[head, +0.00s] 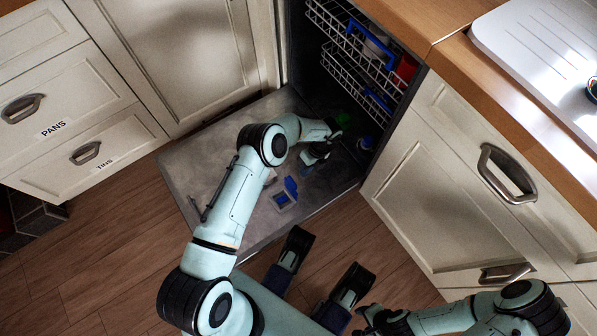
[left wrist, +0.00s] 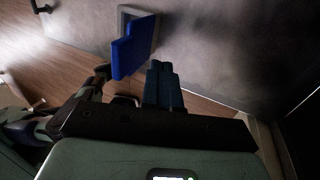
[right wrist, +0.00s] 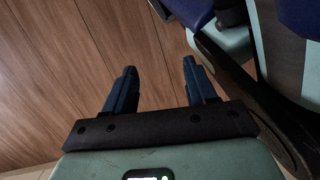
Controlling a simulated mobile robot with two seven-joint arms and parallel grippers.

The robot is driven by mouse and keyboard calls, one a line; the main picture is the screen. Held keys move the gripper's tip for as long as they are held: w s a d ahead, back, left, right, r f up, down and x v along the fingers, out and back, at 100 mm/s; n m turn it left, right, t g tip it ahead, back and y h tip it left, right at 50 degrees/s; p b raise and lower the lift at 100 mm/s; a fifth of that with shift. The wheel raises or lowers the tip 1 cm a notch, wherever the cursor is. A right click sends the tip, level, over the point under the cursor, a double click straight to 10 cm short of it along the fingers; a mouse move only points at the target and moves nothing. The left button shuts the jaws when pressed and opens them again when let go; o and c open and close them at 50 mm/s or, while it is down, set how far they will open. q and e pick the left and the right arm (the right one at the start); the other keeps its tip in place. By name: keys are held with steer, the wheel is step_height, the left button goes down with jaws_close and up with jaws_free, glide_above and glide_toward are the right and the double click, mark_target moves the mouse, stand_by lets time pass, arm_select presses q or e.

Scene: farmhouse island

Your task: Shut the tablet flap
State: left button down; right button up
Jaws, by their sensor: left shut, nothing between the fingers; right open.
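The tablet flap (head: 291,186) is a small blue lid, standing open and tilted up from its grey dispenser frame (head: 284,201) on the lowered dishwasher door (head: 225,135). The flap also shows in the left wrist view (left wrist: 133,50), with the grey frame behind it. My left gripper (head: 306,163) is shut and empty above the door, just beyond the flap in the head view. In the left wrist view its fingertips (left wrist: 158,66) are just right of the flap, with no clear contact. My right gripper (right wrist: 158,80) is open and empty over the wooden floor.
The dishwasher racks (head: 350,45) hold blue and red items above the door's inner end. Cabinets stand on both sides, with a drawer handle (head: 507,174) at right. A white drainer (head: 545,40) lies on the wooden counter. Floor before the door's left edge is clear.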

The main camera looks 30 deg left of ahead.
mark_target(292, 187)
arm_select(q)
steer(key=shift+s+a+r, duration=0.1)
steer(key=shift+s+a, duration=0.25)
steer(key=shift+s, duration=0.35)
steer(key=shift+s+a+r, duration=0.1)
steer(key=shift+s+a, duration=0.2)
steer(key=shift+s, duration=0.4)
